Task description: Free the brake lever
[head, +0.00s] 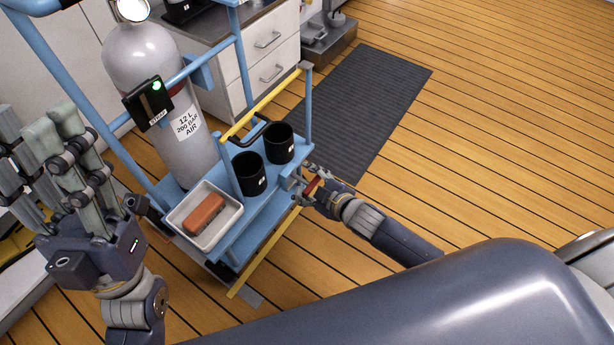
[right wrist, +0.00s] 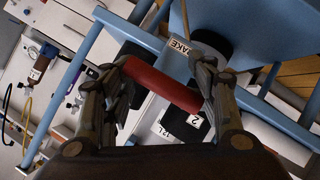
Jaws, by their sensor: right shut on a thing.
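The brake lever, a red bar (head: 314,184), is at the right end of the blue trolley (head: 262,205). My right gripper (head: 310,187) is shut on it. In the right wrist view the red lever (right wrist: 160,83) lies across between the fingers of my right gripper (right wrist: 165,90), with a label reading "AKE" (right wrist: 180,46) on the blue frame beyond. The lever's mounting is hard to make out. My left gripper (head: 38,140) is at the left of the head view, fingers spread, open and empty, apart from the trolley.
The trolley carries a grey air cylinder (head: 165,95), two black cups (head: 250,173) and a white tray (head: 180,232) with a red-brown block (head: 203,212). A yellow rail (head: 262,103) runs along it. White drawers (head: 265,65) stand behind. The dark mat (head: 365,105) and wooden floor on the right are clear.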

